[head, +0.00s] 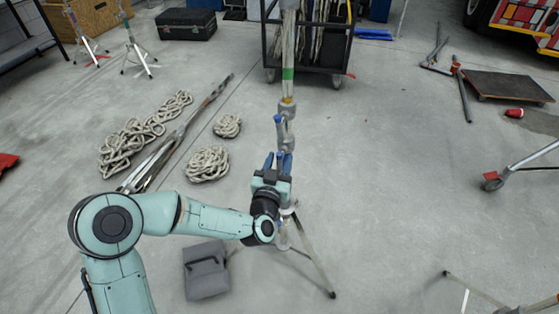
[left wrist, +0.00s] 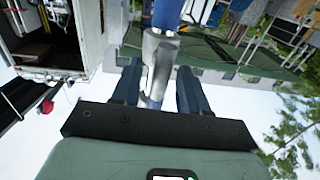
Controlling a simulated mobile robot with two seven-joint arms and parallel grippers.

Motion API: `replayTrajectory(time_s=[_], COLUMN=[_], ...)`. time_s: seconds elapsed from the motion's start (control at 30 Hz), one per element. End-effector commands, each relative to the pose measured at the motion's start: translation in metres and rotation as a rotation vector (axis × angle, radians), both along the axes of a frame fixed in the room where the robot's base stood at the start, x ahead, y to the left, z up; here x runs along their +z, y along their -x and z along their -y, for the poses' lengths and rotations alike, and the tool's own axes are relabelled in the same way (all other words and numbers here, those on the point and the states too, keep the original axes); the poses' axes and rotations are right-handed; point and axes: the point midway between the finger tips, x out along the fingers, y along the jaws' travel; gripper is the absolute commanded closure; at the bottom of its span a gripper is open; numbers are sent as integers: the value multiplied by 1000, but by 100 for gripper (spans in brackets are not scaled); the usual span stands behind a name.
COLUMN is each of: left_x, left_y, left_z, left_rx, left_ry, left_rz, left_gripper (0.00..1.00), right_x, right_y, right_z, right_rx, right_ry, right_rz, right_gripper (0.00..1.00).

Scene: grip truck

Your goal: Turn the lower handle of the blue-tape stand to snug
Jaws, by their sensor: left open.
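A metal stand (head: 287,93) rises in the middle of the head view, with tripod legs below. A grey collar with a blue-tipped handle (head: 278,121) sits above my gripper. My left gripper (head: 277,158) is at the lower part of the stand, its blue fingers apart. In the left wrist view the open fingers (left wrist: 158,88) stand either side of a silver-grey metal piece (left wrist: 157,60), probably the lower handle. Contact cannot be told. The lower collar is mostly hidden by my gripper.
Coiled ropes (head: 207,164) and a long folded metal stand (head: 172,150) lie left on the floor. A grey bag (head: 206,270) lies near my forearm. A black cart (head: 330,70) stands behind the stand. A wheeled leg (head: 493,182) is at right. Floor between is clear.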

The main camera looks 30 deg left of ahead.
Motion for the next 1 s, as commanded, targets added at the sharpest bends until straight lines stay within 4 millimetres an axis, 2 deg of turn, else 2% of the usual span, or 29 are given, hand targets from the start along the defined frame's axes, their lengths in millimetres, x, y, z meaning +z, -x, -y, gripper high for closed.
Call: replayTrajectory(time_s=[0.07,0.1,0.2,0.63,1.0], left_x=[0,0,0,1,2], left_y=[0,0,0,0,0], left_z=[0,0,0,1,0], left_rx=[0,0,0,-2,-2], left_ry=[0,0,0,55,319], left_rz=[0,0,0,20,105], left_gripper=[56,69,100,100,100], right_x=[0,0,0,4,18], right_y=[0,0,0,-4,-20], right_z=[0,0,0,-1,-2], right_rx=[0,0,0,1,4], right_ry=[0,0,0,1,4], right_rz=[0,0,0,13,66], right_gripper=[56,56,56,56,56])
